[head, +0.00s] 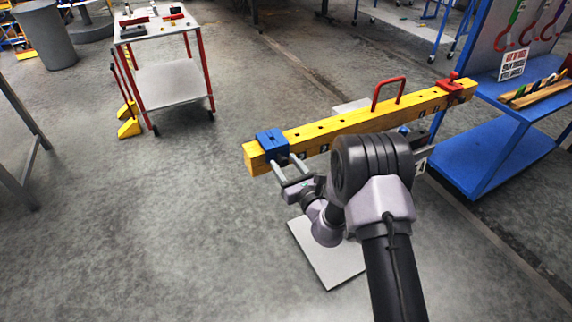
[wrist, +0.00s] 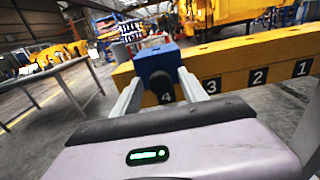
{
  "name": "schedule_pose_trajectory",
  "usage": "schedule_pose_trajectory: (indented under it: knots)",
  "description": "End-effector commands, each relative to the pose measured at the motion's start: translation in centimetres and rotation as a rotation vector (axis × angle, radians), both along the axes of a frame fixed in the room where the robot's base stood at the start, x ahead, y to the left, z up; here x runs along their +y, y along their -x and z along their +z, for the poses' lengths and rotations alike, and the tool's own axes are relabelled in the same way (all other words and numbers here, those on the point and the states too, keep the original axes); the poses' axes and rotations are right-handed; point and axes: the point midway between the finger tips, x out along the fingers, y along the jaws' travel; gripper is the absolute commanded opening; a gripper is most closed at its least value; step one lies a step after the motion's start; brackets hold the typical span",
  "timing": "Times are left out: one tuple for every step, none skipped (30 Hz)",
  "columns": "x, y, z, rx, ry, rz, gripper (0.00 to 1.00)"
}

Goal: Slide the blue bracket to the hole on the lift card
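The blue bracket (head: 271,143) sits around the yellow beam (head: 330,127) near its left end. In the wrist view the blue bracket (wrist: 157,62) has a dark round knob (wrist: 161,86) on its near side. My gripper (head: 287,168) is at this side of the bracket. In the wrist view my gripper (wrist: 160,88) has its fingers apart, one on each side of the knob, with gaps showing. The beam face carries the numbers 4, 3, 2 and 1 from left to right, with 4 just below the knob. I cannot make out a lift card.
A red handle (head: 388,92) stands on the beam, and a red bracket (head: 456,84) sits near its right end. A blue stand (head: 500,140) with a sign (head: 513,64) is at right. A cart (head: 167,84) stands at back left.

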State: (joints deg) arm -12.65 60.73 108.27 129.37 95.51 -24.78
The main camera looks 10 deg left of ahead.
Motion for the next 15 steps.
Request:
schedule_pose_trajectory:
  knots:
    - [0.0,0.0,0.0,0.0,0.0,0.0,0.51]
    - [0.0,0.0,0.0,0.0,0.0,0.0,0.51]
    - [-0.1,0.1,0.0,0.0,0.0,-0.001,0.51]
    - [-0.2,0.2,0.0,0.0,0.0,-0.001,0.51]
    - [-0.4,0.5,0.0,0.001,0.001,-0.001,0.51]
    - [-0.7,0.9,0.1,0.002,0.001,-0.001,0.51]
    - [-1.0,1.4,0.1,0.003,0.001,-0.001,0.51]
    - [-1.4,2.0,0.2,0.002,0.0,-0.002,0.51]
    - [-2.1,2.8,0.2,0.004,0.0,-0.003,0.51]
    - [-2.6,3.6,0.2,0.004,0.001,-0.003,0.51]
    - [-3.1,4.5,0.2,0.006,0.0,-0.002,0.51]
    - [-3.9,5.5,0.2,0.006,-0.001,-0.004,0.51]
    - [-4.5,6.4,0.1,0.006,0.0,-0.004,0.51]
    - [-5.1,7.3,0.1,0.006,-0.001,-0.004,0.51]
    - [-5.9,8.4,0.1,0.007,-0.001,-0.004,0.51]
